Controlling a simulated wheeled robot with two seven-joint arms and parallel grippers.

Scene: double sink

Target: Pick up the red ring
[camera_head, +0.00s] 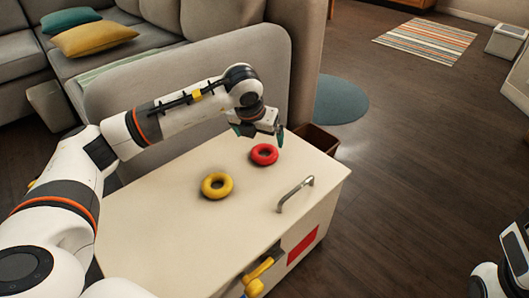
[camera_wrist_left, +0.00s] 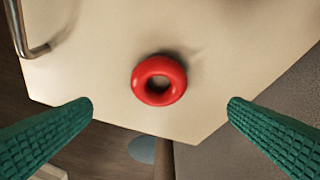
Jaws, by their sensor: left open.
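The red ring (camera_head: 264,154) lies flat on the cream top near its far right corner. It also shows in the left wrist view (camera_wrist_left: 145,91), in the upper middle, between the lines of the two green fingers. My left gripper (camera_head: 259,132) is open and empty above the ring and slightly behind it in the head view. In the left wrist view its green fingers (camera_wrist_left: 160,106) are wide apart, with the ring between and apart from them. My right gripper is not clearly in view.
A yellow ring (camera_head: 217,185) lies on the cream top (camera_head: 165,245), left of the red ring. A metal handle (camera_head: 295,194) stands up near the right edge. A yellow fixture (camera_head: 259,276) is on the front side. A grey sofa (camera_head: 190,80) stands close behind.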

